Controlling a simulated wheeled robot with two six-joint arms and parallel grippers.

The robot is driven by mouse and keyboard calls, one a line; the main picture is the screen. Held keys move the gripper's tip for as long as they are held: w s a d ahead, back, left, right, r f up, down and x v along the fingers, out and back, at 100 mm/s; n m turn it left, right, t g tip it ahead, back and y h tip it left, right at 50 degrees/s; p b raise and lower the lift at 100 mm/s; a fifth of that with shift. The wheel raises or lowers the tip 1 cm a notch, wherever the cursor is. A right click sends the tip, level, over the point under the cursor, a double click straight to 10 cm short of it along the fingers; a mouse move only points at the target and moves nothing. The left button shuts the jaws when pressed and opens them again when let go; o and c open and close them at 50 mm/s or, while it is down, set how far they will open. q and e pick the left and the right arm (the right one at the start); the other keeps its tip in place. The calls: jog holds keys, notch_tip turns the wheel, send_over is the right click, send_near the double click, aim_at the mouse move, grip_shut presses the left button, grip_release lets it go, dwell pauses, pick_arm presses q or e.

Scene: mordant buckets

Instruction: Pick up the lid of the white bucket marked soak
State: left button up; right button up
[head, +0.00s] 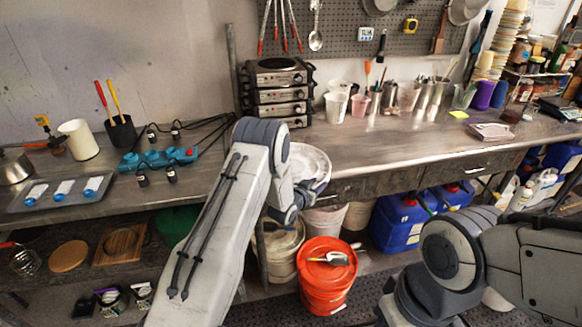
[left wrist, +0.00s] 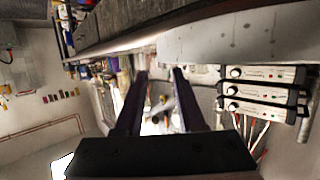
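Pale buckets stand under the workbench in the head view: a cream one (head: 286,255) partly behind my left arm, and a white one (head: 325,221) behind the red bucket. I cannot read a soak mark on either. A round white disc-like thing (head: 312,163) shows at the bench edge, partly behind my left arm; I cannot tell whether it is a lid. My left gripper (head: 290,213) is just below it, its fingers partly hidden. In the left wrist view the left gripper's fingers (left wrist: 160,80) are apart with nothing held between them. My right gripper is out of view.
A red bucket (head: 325,282) with a scoop on its lid stands in front of the pale buckets. Blue jugs (head: 400,222) stand to the right. The bench (head: 400,150) overhangs them and carries stacked hot plates (head: 278,92) and several cups.

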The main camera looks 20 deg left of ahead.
aim_at(326, 177)
pick_arm(q)
jog(key=shift+w+d+f, duration=0.15)
jog(key=shift+w+f, duration=0.05)
jog(key=shift+w, duration=0.4)
jog(key=shift+w+d+p, duration=0.15)
jog(key=shift+w+p, duration=0.25)
jog(key=shift+w, duration=0.15)
jog(key=p+x, duration=0.1)
jog(key=x, duration=0.2)
jog(key=shift+w+d+f, duration=0.1)
jog(key=shift+w+f, duration=0.15)
jog(key=shift+w, duration=0.35)
grip_shut()
